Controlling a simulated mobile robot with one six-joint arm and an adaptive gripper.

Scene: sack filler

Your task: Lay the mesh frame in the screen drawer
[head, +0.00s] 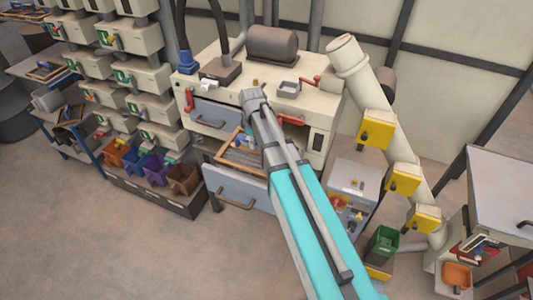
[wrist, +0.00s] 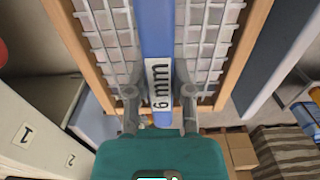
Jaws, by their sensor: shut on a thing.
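The mesh frame has a wooden rim, light wire mesh and a blue middle bar labelled "6 mm" in the wrist view (wrist: 205,40). My gripper (wrist: 158,88) is shut on that blue bar, one finger on each side of the label. In the head view the mesh frame (head: 240,158) appears over the pulled-out lower drawer (head: 238,189) of the cream machine, whose front is grey-blue with a handle. I cannot tell whether the frame touches the drawer. My arm hides the frame's right part and most of my gripper there.
A second grey-blue drawer front (head: 216,118) sits above the open one. Coloured bins (head: 152,168) stand at the left, below a rack of cream boxes. A sloping pipe with yellow boxes (head: 376,128) stands at the right. The floor in front is clear.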

